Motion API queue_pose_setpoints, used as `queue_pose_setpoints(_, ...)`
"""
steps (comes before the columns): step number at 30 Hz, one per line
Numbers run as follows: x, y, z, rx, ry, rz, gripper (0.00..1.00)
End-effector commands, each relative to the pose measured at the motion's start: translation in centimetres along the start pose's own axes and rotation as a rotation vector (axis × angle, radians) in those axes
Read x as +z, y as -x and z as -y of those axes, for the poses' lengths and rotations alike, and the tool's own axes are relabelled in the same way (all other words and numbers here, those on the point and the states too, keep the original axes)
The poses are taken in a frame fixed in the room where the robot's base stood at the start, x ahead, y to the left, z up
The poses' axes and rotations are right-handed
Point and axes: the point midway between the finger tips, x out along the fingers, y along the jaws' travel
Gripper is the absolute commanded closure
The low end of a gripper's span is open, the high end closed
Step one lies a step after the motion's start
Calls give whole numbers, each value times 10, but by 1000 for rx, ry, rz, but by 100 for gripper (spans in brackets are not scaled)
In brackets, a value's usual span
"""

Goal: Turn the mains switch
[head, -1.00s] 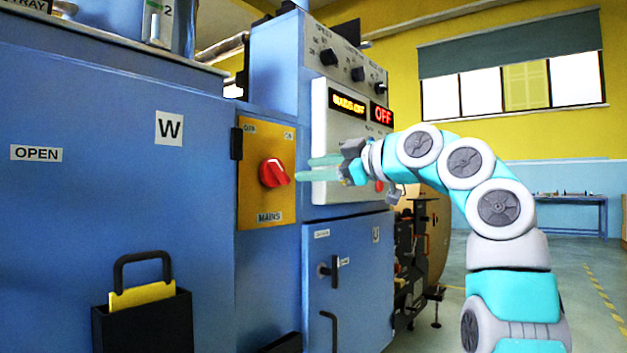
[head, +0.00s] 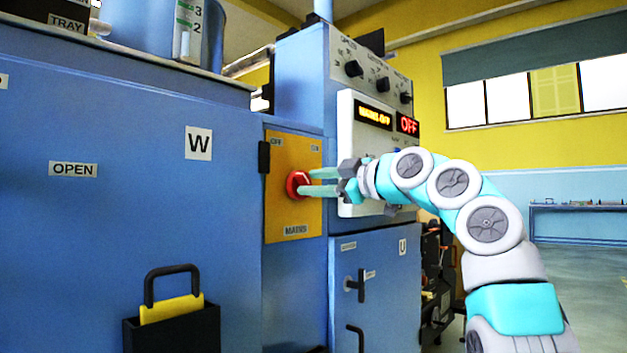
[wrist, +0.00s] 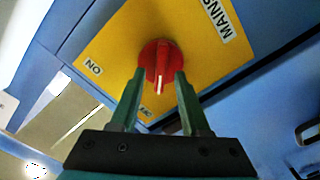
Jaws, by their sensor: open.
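The mains switch is a red round knob with a raised grip (head: 296,184) on a yellow plate (head: 280,218) on the blue machine. My gripper (head: 309,182) reaches in from the right, its fingertips at the knob and overlapping it in the head view. In the wrist view the knob (wrist: 158,55) lies just beyond and between the open fingers (wrist: 160,78). Its white mark points down between them. I cannot tell whether the fingers touch it. The ON label (wrist: 93,68) is clear; another label is partly hidden by a finger. The lit display (head: 374,115) reads MAINS OFF.
A white display panel (head: 350,150) stands close behind my gripper. Below is a blue door with a black handle (head: 357,285). A black holder (head: 172,335) with a yellow item is at lower left. Open floor (head: 590,270) lies to the right.

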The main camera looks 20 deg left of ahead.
Motion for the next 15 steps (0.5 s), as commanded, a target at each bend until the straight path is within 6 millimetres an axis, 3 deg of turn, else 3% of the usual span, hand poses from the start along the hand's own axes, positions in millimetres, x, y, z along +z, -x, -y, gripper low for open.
queue_pose_setpoints(12,1,-6,1,-2,-1,2,54)
queue_pose_setpoints(15,1,-6,1,-2,-1,2,65)
